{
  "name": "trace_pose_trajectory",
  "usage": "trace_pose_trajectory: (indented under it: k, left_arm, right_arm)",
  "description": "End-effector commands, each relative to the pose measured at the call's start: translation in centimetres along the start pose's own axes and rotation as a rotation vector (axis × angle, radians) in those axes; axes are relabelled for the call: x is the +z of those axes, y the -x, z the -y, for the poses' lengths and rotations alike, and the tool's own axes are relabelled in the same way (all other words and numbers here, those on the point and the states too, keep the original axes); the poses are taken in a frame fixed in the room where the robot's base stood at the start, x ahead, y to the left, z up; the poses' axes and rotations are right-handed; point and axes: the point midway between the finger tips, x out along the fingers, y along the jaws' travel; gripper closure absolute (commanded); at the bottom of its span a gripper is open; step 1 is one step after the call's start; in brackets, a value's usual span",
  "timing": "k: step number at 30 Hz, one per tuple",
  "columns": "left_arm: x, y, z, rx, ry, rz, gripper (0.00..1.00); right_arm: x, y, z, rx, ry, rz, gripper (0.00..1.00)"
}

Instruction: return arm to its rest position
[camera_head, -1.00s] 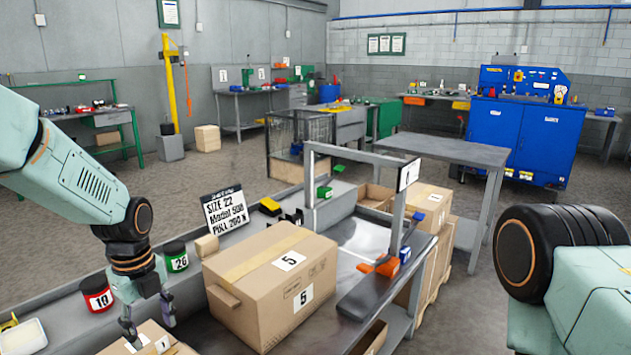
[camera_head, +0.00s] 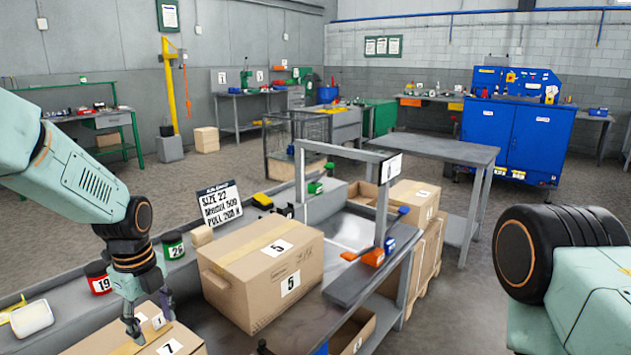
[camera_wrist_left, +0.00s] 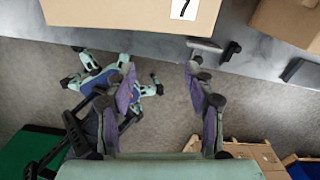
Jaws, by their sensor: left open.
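My left arm comes in from the left in the head view. Its gripper (camera_head: 152,316) hangs open and empty, pointing down in front of the box marked 7 (camera_head: 187,347). The box marked 7 (camera_wrist_left: 110,14) is at the top there, past the fingertips. I cannot tell whether the gripper touches it. My right arm shows only as a black-ringed joint and a pale green link at the right edge; its gripper is out of view.
A large carton marked 5 (camera_head: 245,295) sits right of my left gripper on the grey bench. A metal frame (camera_head: 340,151) rises farther right.

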Motion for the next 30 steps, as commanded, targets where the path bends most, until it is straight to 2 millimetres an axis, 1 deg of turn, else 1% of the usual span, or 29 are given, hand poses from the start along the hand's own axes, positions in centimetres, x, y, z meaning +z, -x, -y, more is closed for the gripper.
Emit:
trace_pose_trajectory:
  k: [5,10,14,17,20,23,26,27,29,30]
  left_arm:
    - [0.7,-0.2,1.5,-0.075,0.176,0.024,0.46]
    - [0.6,-0.9,2.5,-0.163,0.397,0.025,0.46]
    - [-0.3,-2.1,3.0,-0.246,0.635,0.002,0.46]
    - [-1.5,-3.9,2.6,-0.298,0.842,-0.033,0.46]
    - [-3.0,-6.1,1.7,-0.334,1.050,-0.076,0.46]
    - [-4.9,-8.7,0.0,-0.351,1.258,-0.122,0.46]
    - [-7.1,-11.3,-2.5,-0.355,1.467,-0.166,0.46]
    - [-8.1,-12.4,-3.7,-0.350,1.552,-0.181,0.46]
    - [-9.6,-14.0,-6.0,-0.339,1.679,-0.199,0.46]
    - [-10.8,-15.1,-7.7,-0.326,1.763,-0.208,0.46]
  right_arm:
    - [0.0,0.0,0.0,0.000,0.000,0.000,0.68]
    - [0.0,0.0,0.0,0.000,0.000,-0.001,0.68]
    - [0.0,0.0,0.0,0.000,0.000,0.000,0.68]
    - [0.0,-0.1,0.0,0.000,0.000,0.000,0.68]
    - [0.0,-0.1,0.0,0.000,0.000,0.000,0.68]
    - [0.0,-0.2,0.0,0.000,0.000,0.000,0.68]
    - [0.0,-0.3,0.0,0.000,0.000,0.000,0.68]
    - [0.0,-0.3,0.0,0.000,0.000,0.000,0.68]
    - [0.0,-0.4,0.0,0.000,0.000,0.000,0.68]
    - [0.0,-0.5,0.0,0.000,0.000,0.000,0.68]
